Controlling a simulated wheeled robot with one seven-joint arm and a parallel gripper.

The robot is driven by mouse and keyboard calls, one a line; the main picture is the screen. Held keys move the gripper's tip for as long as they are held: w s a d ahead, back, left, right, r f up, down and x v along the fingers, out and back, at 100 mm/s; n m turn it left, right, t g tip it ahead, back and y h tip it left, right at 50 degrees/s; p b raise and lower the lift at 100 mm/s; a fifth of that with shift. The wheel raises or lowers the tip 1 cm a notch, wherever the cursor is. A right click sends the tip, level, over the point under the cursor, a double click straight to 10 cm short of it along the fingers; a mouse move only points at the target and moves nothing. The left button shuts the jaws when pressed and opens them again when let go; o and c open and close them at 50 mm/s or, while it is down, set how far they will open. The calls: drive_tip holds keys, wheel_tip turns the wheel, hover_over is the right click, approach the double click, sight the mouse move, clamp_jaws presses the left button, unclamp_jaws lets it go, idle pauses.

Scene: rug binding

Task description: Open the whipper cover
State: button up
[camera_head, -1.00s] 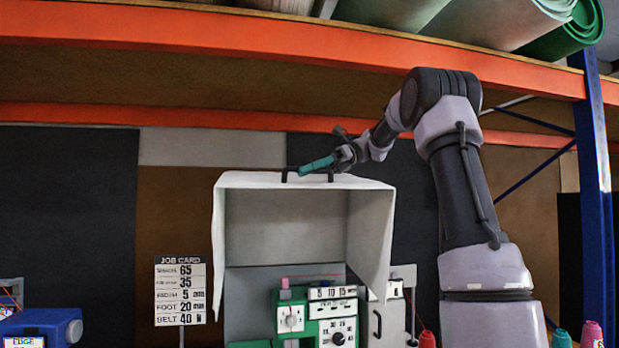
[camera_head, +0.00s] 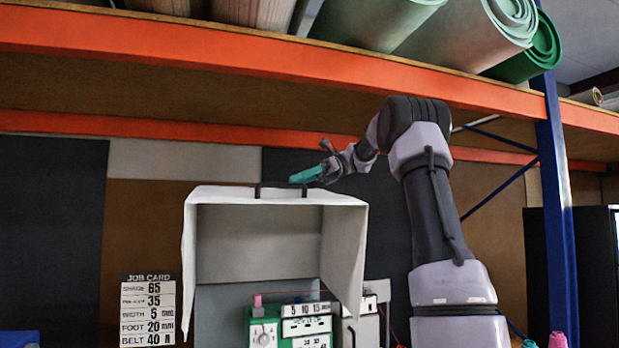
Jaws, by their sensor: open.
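The whipper cover (camera_head: 278,195) is a pale grey hood, swung up so that its hollow inside faces me above the machine. A dark handle (camera_head: 282,192) stands on its top edge. The green and white machine (camera_head: 292,325) shows below the raised cover. My gripper (camera_head: 305,175), with teal fingers, is just above the handle and the cover's top edge. It is open and holds nothing; I see no clear contact with the handle.
An orange shelf beam (camera_head: 300,58) runs close above my arm, with rolled rugs (camera_head: 465,35) on top. A blue post (camera_head: 556,190) stands at the right. A job card (camera_head: 148,310) stands left of the machine. Thread cones (camera_head: 557,340) show at the bottom right.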

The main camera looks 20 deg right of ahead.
drive_tip(key=v, duration=0.6)
drive_tip(key=shift+d, duration=0.2)
